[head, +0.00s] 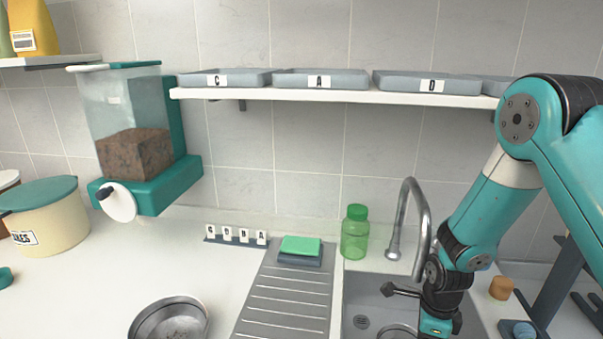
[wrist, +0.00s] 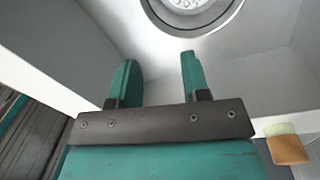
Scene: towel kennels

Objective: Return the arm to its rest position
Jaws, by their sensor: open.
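My arm (head: 490,205) comes in from the right in the head view and hangs down over the sink (head: 375,295). The gripper's fingertips are hidden low in that view. In the wrist view my gripper (wrist: 158,75) has its two teal fingers spread apart with nothing between them. Beyond the fingertips a round metal thing (wrist: 195,22) shows at the top edge, lying in the grey sink; only part of it is in view.
A curved tap (head: 424,215) stands close left of my arm. A shelf (head: 340,97) with labelled trays runs above. A green bottle (head: 355,235), a sponge (head: 300,245) and a metal bowl (head: 170,320) are left of the sink. A blue stand (head: 560,270) is right.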

